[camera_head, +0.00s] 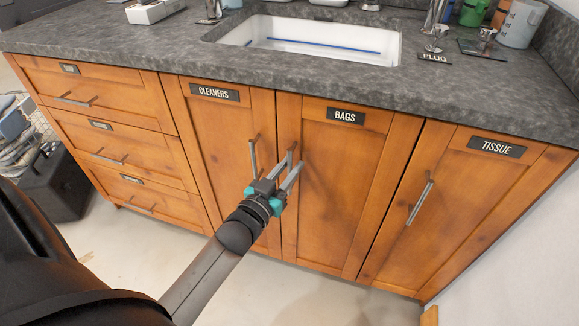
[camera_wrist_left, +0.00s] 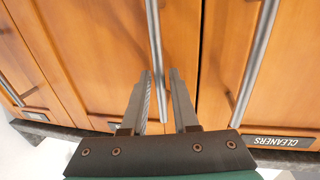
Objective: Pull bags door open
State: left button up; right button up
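The bags door (camera_head: 345,185) is an orange-brown wooden cabinet door with a black BAGS label (camera_head: 346,116). It stands closed under the counter. Its vertical metal handle, near the door's left edge, is mostly hidden by my gripper in the head view. The handle (camera_wrist_left: 154,35) shows in the left wrist view, running down between the two fingers. My left gripper (camera_head: 288,166) is at this handle with its fingers apart. In the left wrist view the gripper (camera_wrist_left: 160,75) has a visible gap around the handle, which lies closer to the left finger. My right gripper is not in view.
The cleaners door (camera_head: 230,150), with its handle (camera_head: 253,158), is just left of the bags door. The tissue door (camera_head: 450,210) is to the right. Drawers (camera_head: 100,95) fill the left end. The counter (camera_head: 480,90) with a sink lies above. Floor in front is clear.

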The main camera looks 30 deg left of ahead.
pick_arm(q)
grip_shut()
dwell(1.1)
